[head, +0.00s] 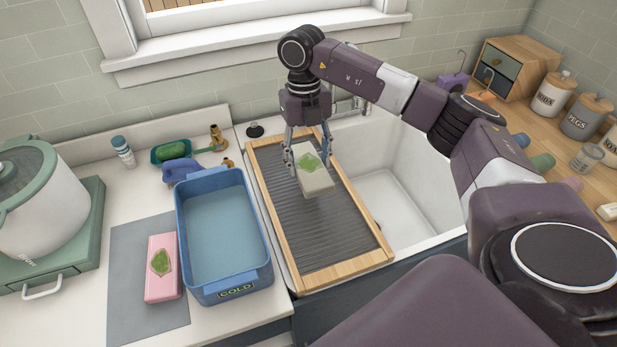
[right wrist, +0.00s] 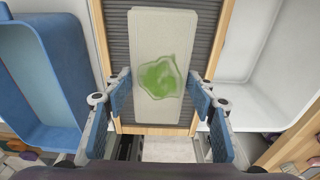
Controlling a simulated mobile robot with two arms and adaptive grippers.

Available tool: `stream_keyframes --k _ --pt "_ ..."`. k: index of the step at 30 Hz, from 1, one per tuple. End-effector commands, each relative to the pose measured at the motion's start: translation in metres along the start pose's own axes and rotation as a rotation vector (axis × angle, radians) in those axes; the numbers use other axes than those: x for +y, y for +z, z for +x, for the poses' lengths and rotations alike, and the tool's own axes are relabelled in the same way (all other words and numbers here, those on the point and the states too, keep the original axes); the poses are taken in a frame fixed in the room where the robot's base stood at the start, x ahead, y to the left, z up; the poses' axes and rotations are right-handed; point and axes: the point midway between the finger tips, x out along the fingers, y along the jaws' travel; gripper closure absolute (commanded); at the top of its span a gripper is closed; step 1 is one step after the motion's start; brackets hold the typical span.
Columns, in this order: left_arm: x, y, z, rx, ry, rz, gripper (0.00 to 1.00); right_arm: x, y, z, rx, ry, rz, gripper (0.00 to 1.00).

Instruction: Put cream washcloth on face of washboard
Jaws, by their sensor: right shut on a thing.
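The cream washcloth (head: 316,180), a folded flat block with a green stain on top, is over the upper part of the washboard. My right gripper (head: 304,160) is shut on its far end from above, one finger on each side. In the right wrist view the washcloth (right wrist: 160,35) lies between the blue finger pads (right wrist: 158,98). The washboard (head: 318,250) has a ribbed grey face in a wooden frame and lies across the left part of the sink. I cannot tell whether the washcloth touches the face. My left gripper is not in view.
A blue tub (head: 231,293) marked COLD, with water in it, stands left of the washboard. A pink folded cloth (head: 160,282) with a green stain lies on a grey mat (head: 130,270). The white sink basin (head: 385,200) is open at right. A pot (head: 40,205) stands far left.

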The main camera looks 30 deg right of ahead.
Motion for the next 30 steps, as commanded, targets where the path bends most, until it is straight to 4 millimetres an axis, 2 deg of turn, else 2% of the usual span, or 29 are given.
stream_keyframes --k 3,8,16,29,30 --pt "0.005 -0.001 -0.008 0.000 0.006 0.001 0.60 0.000 0.001 0.018 0.002 -0.001 -0.002 0.80" --pt "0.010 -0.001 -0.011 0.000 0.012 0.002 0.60 0.001 0.004 0.032 0.001 0.001 -0.002 0.80" --pt "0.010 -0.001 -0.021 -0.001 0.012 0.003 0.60 0.001 0.008 0.068 0.002 0.000 -0.002 0.80" --pt "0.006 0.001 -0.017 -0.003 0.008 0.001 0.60 0.001 0.009 0.076 -0.001 0.000 -0.002 0.80" --pt "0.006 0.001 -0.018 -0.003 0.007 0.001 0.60 0.001 0.009 0.075 -0.001 0.000 -0.002 0.44"
